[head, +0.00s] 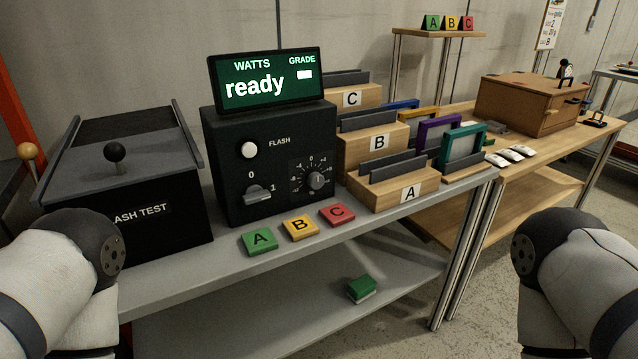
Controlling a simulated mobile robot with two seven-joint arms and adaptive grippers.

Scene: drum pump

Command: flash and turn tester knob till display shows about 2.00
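The black tester (268,165) stands on the grey bench. Its display (268,80) on top reads "ready" in white on green under WATTS, with a white block under GRADE. A white round FLASH button (249,150) is on the upper front. The graduated tester knob (315,180), with a dial marked around 0, is at the lower right of the front. A 0/1 switch (257,193) is at the lower left. Neither gripper is in view; only my arm links show at the left and right edges, apart from the tester.
The black FLASH TEST box (125,195) with a knobbed lid stands left of the tester. Green A (259,241), yellow B (300,227) and red C (337,214) tiles lie in front. Wooden racks A, B, C (385,190) stand close on the right.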

